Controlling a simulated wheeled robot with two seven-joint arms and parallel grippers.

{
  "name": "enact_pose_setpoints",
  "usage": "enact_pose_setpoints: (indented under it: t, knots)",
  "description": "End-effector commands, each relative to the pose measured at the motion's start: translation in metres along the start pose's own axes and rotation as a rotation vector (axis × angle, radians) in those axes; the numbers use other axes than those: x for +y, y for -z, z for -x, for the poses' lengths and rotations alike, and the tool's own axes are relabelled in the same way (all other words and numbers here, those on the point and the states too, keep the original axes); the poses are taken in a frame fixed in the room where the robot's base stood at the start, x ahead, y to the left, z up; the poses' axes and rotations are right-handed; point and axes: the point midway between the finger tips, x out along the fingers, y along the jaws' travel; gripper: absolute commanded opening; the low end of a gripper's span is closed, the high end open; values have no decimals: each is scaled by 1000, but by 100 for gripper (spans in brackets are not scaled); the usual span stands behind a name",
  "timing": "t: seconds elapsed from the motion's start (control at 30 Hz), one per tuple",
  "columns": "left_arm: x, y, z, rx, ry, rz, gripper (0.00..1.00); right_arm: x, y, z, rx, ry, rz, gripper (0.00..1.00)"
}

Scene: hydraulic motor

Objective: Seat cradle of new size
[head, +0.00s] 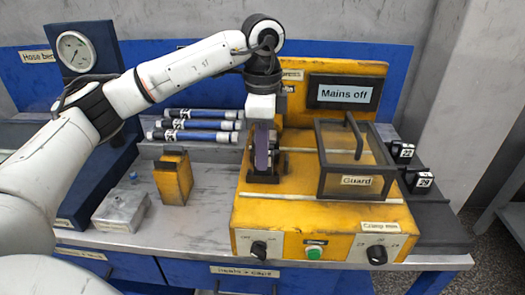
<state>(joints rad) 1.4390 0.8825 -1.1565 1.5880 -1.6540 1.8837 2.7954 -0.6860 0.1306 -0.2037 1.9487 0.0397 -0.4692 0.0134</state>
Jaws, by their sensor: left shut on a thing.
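My left gripper (262,150) points straight down over the left part of the yellow machine (300,225). It is shut on a dark part, apparently a black cradle (267,177), at the machine's top. The fingers hide much of this part, and I cannot tell whether it is fully seated. Two black blocks with white number tags, which look like cradles, stand on the dark rack at the right: the far one (402,153) and the near one (418,180), whose tag reads 29. My right gripper is out of view.
A clear guard box (357,182) with a dark frame and handle stands closed beside the gripper. A "Mains off" display (344,93) is behind it. Several blue hoses (195,135), a yellow-black block (173,178) and a grey metal box (121,210) are on the left bench.

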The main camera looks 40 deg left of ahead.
Motion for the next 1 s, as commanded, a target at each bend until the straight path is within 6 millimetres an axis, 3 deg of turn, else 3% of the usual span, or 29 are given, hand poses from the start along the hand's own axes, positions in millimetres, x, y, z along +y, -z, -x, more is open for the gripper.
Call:
enact_pose_setpoints:
  t: [0.4, 0.43, 0.57, 0.93, 1.0]
  knots:
    - [0, 0, -7, 3, 3, 0, 0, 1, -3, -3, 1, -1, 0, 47]
    - [0, 0, -7, 3, 3, 0, 14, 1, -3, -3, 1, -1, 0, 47]
    - [0, 0, -6, 2, 2, 0, 34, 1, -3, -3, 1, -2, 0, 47]
    - [0, 0, -8, -1, -1, 0, 34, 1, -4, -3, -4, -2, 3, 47]
    - [0, 1, 0, 2, 1, 0, 34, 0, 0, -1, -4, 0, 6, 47]
